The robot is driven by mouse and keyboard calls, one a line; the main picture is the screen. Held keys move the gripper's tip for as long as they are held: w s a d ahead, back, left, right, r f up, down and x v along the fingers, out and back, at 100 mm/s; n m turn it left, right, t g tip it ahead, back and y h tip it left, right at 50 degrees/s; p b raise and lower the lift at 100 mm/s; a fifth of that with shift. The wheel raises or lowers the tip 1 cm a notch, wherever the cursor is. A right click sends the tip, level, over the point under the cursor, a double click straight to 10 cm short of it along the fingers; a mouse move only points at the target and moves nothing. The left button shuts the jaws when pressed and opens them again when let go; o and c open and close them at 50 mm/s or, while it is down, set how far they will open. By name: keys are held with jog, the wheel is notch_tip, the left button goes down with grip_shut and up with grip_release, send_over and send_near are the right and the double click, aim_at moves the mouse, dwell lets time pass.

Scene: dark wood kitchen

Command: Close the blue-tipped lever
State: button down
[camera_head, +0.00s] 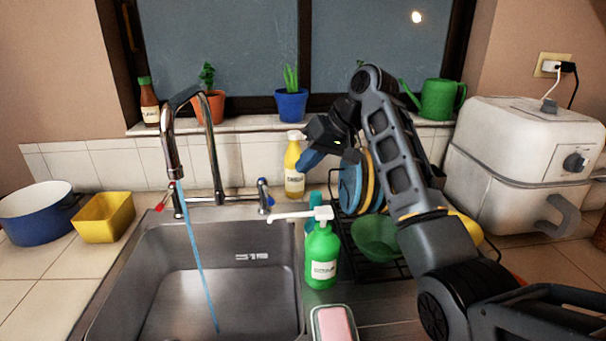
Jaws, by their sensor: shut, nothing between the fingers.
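The blue-tipped lever (264,194) stands upright at the right end of the chrome faucet's base bar, behind the sink. The faucet (170,150) has a tall bent spout, and a thin stream of water (196,262) runs from it into the sink. A red-tipped lever (162,201) sits at the left end of the bar and leans outward. My gripper (309,161) has blue fingers and is shut and empty. It is above and to the right of the blue-tipped lever, in front of the yellow bottle and clear of the lever.
A green soap pump bottle (322,256) stands right of the sink (150,275), its white nozzle reaching toward the blue-tipped lever. A yellow bottle (293,180) stands behind. A dish rack with plates (352,186) is to the right. The space above the sink is free.

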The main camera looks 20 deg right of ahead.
aim_at(266, 192)
jog(key=p+x, duration=0.1)
jog(key=x, duration=0.8)
jog(key=shift+w+a+f, duration=0.15)
jog(key=shift+a+f, duration=0.05)
jog(key=shift+f, duration=0.1)
